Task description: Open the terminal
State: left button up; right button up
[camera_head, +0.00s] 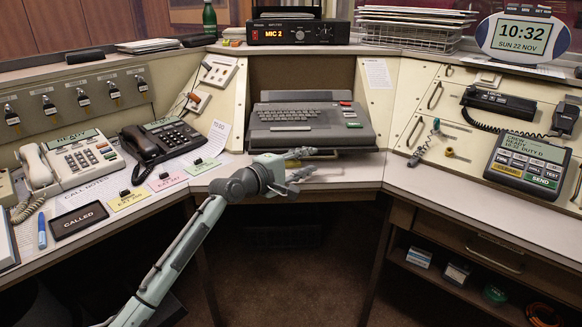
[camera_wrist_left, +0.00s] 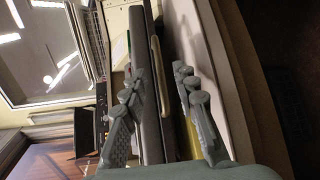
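The terminal (camera_head: 350,139) is a dark grey, low unit with a keyboard on its top, set in the middle of the console between two cream panels. My left gripper (camera_head: 306,164) is at its front edge, just in front of and below it, with the fingers pointing right in the head view. In the left wrist view the gripper (camera_wrist_left: 160,93) is open, its two fingers apart. A grey edge with a pale tan strip (camera_wrist_left: 158,72) shows between and beyond them; I cannot tell whether they touch it. My right gripper is not in view.
A black phone (camera_head: 160,146) and a beige phone (camera_head: 73,160) stand to the left, with small coloured cards in front. A black radio (camera_head: 290,31) sits above the terminal. A grey keypad unit (camera_head: 525,165) is at the right.

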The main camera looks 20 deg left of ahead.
pick_arm(q)
jog(key=v, duration=0.8)
jog(key=shift+f, duration=0.1)
jog(key=s+f+m+g+y, duration=0.25)
jog(key=s+f+m, duration=0.35)
jog(key=f, duration=0.7)
jog(key=s+f+m+g+y, duration=0.1)
jog(key=s+f+m+g, duration=0.25)
jog(key=s+f, duration=0.65)
jog(key=s+f+m+g+y, duration=0.3)
jog(key=s+f+m+g, duration=0.3)
jog(key=s+f, duration=1)
jog(key=shift+s+a+f+m+y, duration=0.2)
jog(key=shift+s+a+m+y, duration=0.2)
jog(key=shift+s+m, duration=0.35)
jog(key=shift+w, duration=0.2)
